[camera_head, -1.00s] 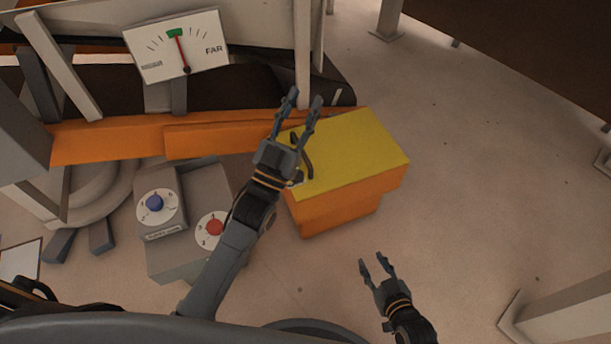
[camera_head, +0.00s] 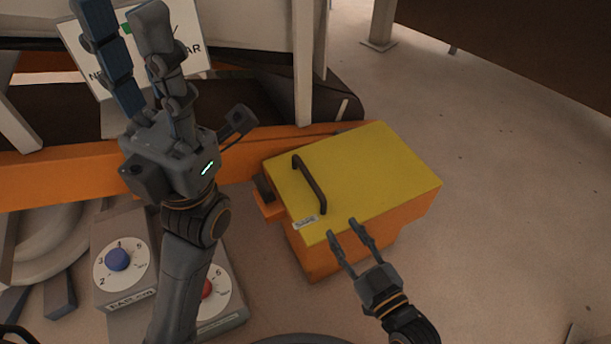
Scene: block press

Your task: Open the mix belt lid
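The yellow lid (camera_head: 375,165) lies flat and shut on an orange box (camera_head: 400,213) right of the middle. A dark bar handle (camera_head: 309,184) stands along the lid's left side, with a small label near its lower end. My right gripper (camera_head: 342,230) is open and empty, its fingertips over the lid's front edge in the picture, just below the handle and apart from it. Whether they touch the lid I cannot tell. My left gripper (camera_head: 118,14) is raised large at the left, fingers upward and apart, with nothing between them. It covers part of the gauge panel.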

